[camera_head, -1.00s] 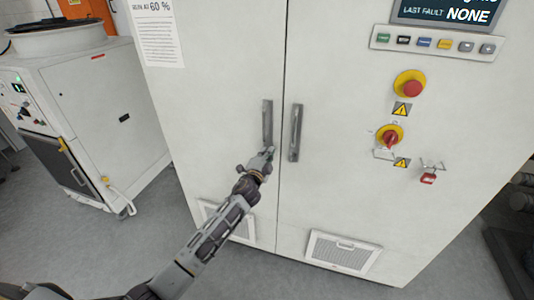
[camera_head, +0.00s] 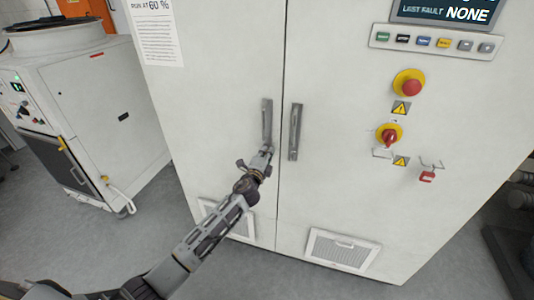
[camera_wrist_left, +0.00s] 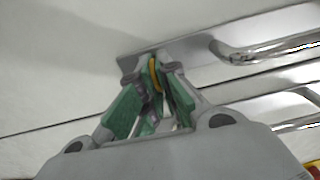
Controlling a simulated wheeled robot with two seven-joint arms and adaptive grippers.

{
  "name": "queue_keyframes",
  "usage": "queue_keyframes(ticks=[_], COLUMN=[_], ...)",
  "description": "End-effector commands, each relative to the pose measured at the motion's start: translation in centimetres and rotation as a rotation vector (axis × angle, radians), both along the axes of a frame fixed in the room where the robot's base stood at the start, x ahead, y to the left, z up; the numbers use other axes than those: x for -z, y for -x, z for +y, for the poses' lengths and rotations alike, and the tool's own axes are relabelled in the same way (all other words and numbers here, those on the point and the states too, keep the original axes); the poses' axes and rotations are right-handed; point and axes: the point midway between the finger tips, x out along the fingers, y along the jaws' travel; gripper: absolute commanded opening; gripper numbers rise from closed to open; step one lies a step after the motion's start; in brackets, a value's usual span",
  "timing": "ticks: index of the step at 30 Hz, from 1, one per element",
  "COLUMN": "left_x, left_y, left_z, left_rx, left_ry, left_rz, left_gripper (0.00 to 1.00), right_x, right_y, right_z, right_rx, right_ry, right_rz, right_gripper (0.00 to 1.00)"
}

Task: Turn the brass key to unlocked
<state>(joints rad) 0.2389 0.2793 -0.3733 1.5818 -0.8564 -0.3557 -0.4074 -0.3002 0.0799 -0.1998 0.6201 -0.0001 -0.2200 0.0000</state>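The brass key (camera_wrist_left: 155,75) shows in the left wrist view as a yellow rounded piece between my left fingertips, at the end of a metal handle plate (camera_wrist_left: 185,52). My left gripper (camera_wrist_left: 158,72) has green-padded fingers drawn together at the tips, shut on the key. In the head view my left gripper (camera_head: 268,149) is at the lower end of the left door handle (camera_head: 267,122). The key is hidden there, and its lock markings cannot be read. My right gripper is in neither view.
The white cabinet (camera_head: 215,90) has a second handle (camera_head: 296,132) beside the left one. To the right are a red emergency button (camera_head: 411,88), a red-and-yellow rotary switch (camera_head: 390,138) and a red padlock (camera_head: 428,176). A white machine (camera_head: 110,110) stands at left.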

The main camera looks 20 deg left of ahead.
Motion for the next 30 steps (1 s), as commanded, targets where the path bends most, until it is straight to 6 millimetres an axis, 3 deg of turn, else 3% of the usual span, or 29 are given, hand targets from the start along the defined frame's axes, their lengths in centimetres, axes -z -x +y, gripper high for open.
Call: queue_keyframes(ticks=[2,3,7,20,30], left_x=[0.1,0.1,0.1,0.0,0.1], left_y=[0.0,0.0,0.0,0.2,2.1], left_z=[-0.1,-0.1,-0.1,0.0,0.1], left_rx=[0.001,0.001,0.001,0.000,0.000], left_ry=[0.000,0.000,0.000,0.001,0.000], left_rz=[0.002,0.002,0.001,0.000,0.001], left_gripper=[0.00,0.09,0.26,0.26,0.26], right_x=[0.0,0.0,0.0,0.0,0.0], right_y=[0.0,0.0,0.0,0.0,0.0], right_z=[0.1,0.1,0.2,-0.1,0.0], right_rx=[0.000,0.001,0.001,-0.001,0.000], right_ry=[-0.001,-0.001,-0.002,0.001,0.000], right_rz=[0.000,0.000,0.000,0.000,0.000], right_gripper=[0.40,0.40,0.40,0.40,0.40])
